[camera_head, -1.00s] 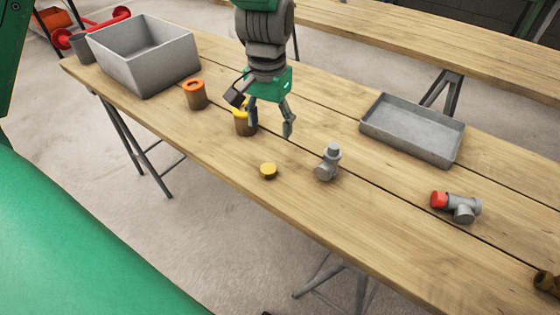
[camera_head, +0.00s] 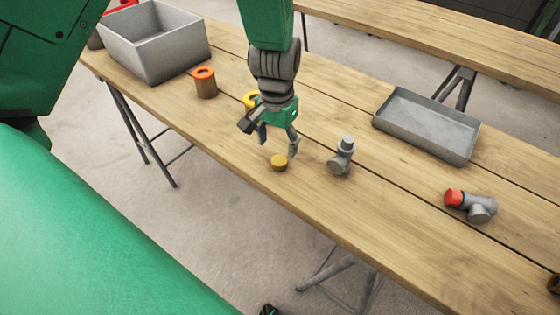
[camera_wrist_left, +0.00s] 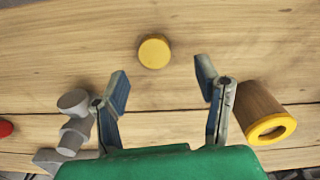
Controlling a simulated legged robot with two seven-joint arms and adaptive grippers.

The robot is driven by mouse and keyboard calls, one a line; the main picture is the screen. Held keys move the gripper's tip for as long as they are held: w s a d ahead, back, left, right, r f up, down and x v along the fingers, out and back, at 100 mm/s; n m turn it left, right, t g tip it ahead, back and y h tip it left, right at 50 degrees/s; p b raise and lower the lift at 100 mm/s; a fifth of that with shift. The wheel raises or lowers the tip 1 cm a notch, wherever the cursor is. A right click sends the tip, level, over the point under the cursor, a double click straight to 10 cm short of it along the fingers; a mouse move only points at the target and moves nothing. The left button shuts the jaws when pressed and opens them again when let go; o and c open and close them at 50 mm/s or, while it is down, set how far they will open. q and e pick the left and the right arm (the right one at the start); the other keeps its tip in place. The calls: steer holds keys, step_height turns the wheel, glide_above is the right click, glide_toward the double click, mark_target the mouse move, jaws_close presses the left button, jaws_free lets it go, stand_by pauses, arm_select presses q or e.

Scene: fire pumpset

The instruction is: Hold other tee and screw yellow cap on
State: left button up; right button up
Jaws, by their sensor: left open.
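A yellow cap (camera_head: 279,163) lies flat on the wooden table; it also shows in the left wrist view (camera_wrist_left: 154,52). My left gripper (camera_head: 278,147) is open and empty, pointing down just behind and above the cap. In the left wrist view its fingers (camera_wrist_left: 163,80) are spread, with the cap beyond them, between their lines. A grey tee (camera_head: 341,157) without a coloured cap stands right of the gripper, and also shows at the left in the wrist view (camera_wrist_left: 74,125). Another grey tee (camera_head: 480,207) lies further right with a red cap (camera_head: 454,198) on one end. My right gripper is not seen.
A container with a yellow rim (camera_head: 250,100) stands partly hidden behind my left gripper. An orange-rimmed container (camera_head: 205,84) and a grey bin (camera_head: 157,55) stand further left. A shallow grey tray (camera_head: 430,135) lies at the back right. The table front around the cap is clear.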

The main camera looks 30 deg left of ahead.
mark_target(282, 160)
arm_select(q)
steer(key=shift+a+f, duration=0.1)
steer(key=shift+a, duration=0.2)
steer(key=f, duration=0.1)
steer(key=d+f, duration=0.1)
steer(key=f, duration=0.1)
steer(key=d+f, duration=0.1)
steer(key=shift+f+b, duration=0.35)
steer(key=shift+a+f, duration=0.15)
steer(key=shift+a, duration=0.5)
steer(key=c, duration=1.1)
steer(key=shift+d+r, duration=0.25)
steer(key=shift+d, duration=0.3)
steer(key=r, duration=0.3)
steer(key=r+p, duration=0.1)
steer(key=r, duration=0.5)
steer(key=shift+a, duration=0.4)
steer(key=shift+d+r, duration=0.3)
steer(key=shift+r, duration=0.05)
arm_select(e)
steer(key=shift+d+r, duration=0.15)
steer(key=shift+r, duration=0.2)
